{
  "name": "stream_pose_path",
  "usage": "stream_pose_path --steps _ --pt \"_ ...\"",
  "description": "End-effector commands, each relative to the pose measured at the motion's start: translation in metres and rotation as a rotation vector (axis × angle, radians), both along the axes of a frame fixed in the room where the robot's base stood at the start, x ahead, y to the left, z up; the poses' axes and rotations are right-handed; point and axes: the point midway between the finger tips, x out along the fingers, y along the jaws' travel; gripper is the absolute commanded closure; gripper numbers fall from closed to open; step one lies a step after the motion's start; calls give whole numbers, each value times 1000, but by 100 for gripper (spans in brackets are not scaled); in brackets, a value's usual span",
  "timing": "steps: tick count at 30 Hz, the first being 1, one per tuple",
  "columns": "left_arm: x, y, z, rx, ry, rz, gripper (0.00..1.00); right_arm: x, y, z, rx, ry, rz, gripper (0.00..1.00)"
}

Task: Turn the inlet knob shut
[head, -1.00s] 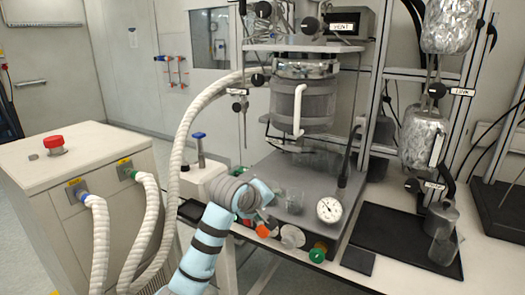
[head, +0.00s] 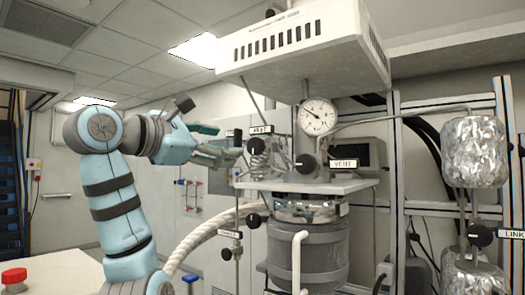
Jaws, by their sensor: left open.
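My left gripper (head: 226,149) is raised at the upper left of the reactor, its fingers pointing right. It is open and empty. A black round knob (head: 256,146) sits just right of its fingertips, above a coiled metal tube and below a small white label (head: 262,130). The fingers look close to it, but I cannot tell whether they touch. Another black knob (head: 307,163) sits beside the VENT label (head: 344,163). Lower black knobs (head: 254,220) are on the left of the vessel, near another label (head: 229,234). I cannot read which label says inlet. My right gripper is out of view.
The reactor vessel (head: 312,250) hangs below a white plate (head: 306,185). A pressure gauge (head: 318,116) stands above it, under a large white vented box (head: 300,50). Foil-wrapped vessels (head: 473,152) are at right. A thick hose (head: 200,236) curves at lower left.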

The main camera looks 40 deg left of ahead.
Motion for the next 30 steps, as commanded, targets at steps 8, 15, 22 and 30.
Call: stream_pose_path --steps 8,15,22,30 --pt "65 10 3 2 6 19 44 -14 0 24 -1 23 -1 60" --pt "118 11 2 3 4 20 44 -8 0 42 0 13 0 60" --pt "129 10 -1 5 1 19 44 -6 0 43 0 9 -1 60" --pt "129 10 -1 5 2 18 69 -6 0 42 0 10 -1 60"
